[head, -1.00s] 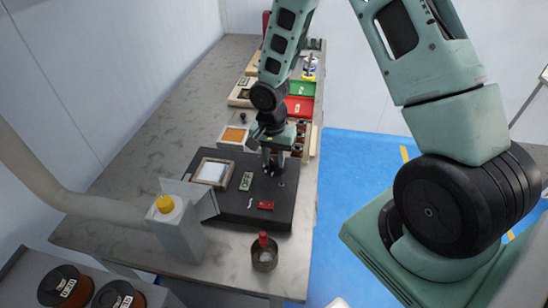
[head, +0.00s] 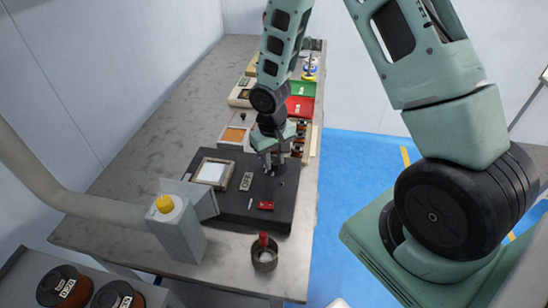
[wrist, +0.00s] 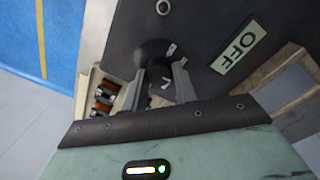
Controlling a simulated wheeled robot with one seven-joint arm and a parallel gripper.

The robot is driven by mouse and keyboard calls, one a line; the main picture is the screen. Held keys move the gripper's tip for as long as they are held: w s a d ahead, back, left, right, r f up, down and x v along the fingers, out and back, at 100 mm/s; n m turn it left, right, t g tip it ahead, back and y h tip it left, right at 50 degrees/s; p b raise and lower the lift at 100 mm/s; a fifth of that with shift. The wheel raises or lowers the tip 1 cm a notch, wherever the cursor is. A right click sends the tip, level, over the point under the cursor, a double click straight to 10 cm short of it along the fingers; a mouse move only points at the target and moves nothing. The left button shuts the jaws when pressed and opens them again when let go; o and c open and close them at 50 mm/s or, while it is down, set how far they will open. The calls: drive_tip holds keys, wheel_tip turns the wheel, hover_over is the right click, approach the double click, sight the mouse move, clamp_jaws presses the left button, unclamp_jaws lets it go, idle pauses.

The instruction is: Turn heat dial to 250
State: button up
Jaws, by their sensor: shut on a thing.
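The heat dial (wrist: 153,49) is a dark round knob on the black panel (wrist: 215,25) in the wrist view. My gripper (wrist: 160,82) is shut on it from above, with the fingers on either side. Small pale marks show near the fingers, but I cannot read a number. A pale green plate (wrist: 239,47) beside the dial reads OFF; it also shows in the head view (head: 247,181). In the head view my gripper (head: 271,163) is over the right part of the panel and hides the dial.
A red part (head: 265,205) sits on the panel's near side and a framed white pad (head: 211,172) on its left. A cup with a red-topped item (head: 264,256) stands in front. A grey box with a yellow cap (head: 165,204) is at front left.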

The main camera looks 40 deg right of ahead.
sight(276, 164)
drive_tip(key=n, duration=0.4)
drive_tip(key=shift+n+p, duration=0.3)
drive_tip(key=shift+n, duration=0.1)
drive_tip(key=n, duration=0.3)
drive_tip(key=shift+n+p, duration=0.3)
drive_tip(key=n+p, duration=0.1)
drive_tip(key=n, duration=0.3)
drive_tip(key=shift+s+t, duration=0.1)
drive_tip(key=shift+t, duration=0.2)
drive_tip(key=shift+n+p, duration=0.5)
drive_tip(key=shift+n, duration=1.6)
drive_tip(key=o, duration=1)
drive_tip(key=r+p, duration=0.1)
drive_tip(key=r, duration=0.4)
drive_tip(key=r+p, duration=0.1)
drive_tip(key=r, duration=0.5)
drive_tip(key=r+p, duration=0.1)
drive_tip(key=r, duration=0.5)
drive_tip(key=shift+s+r, duration=0.2)
drive_tip(key=shift+s, duration=0.2)
